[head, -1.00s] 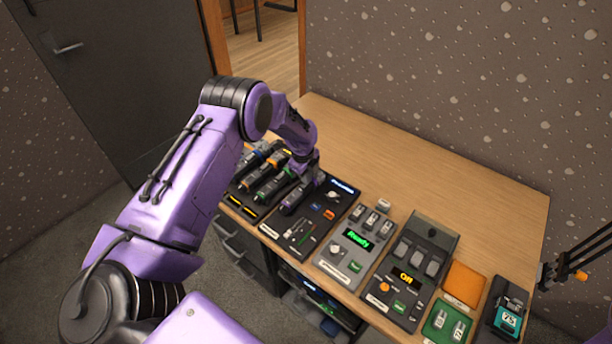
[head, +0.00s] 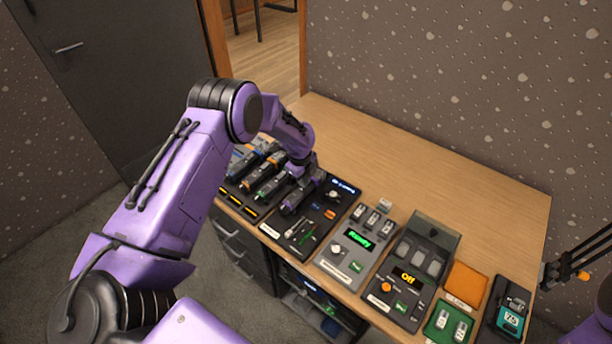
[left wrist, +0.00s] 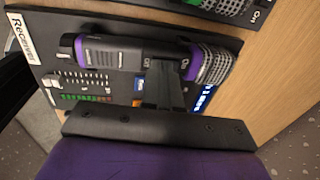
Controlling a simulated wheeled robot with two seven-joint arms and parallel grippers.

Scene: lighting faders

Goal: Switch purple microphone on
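The purple microphone (left wrist: 140,55) lies on its side on a dark receiver panel (left wrist: 222,130) in the left wrist view. It has a black body, purple bands and a silver mesh head at the right. An ON marking shows on its collar. My left gripper (left wrist: 165,75) appears shut and empty, its dark fingers together, with the tips at the microphone's side near that collar. The tips hide part of the body; whether they touch it I cannot tell. In the head view my left gripper (head: 302,178) is over the receiver panel (head: 318,228).
Several other microphones (head: 268,172) lie on a panel to the left. A panel reading "Ready" (head: 358,240), one reading "Off" (head: 400,295), an orange pad (head: 466,284) and a green pad (head: 448,325) stand to the right. The back of the table (head: 440,190) is clear.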

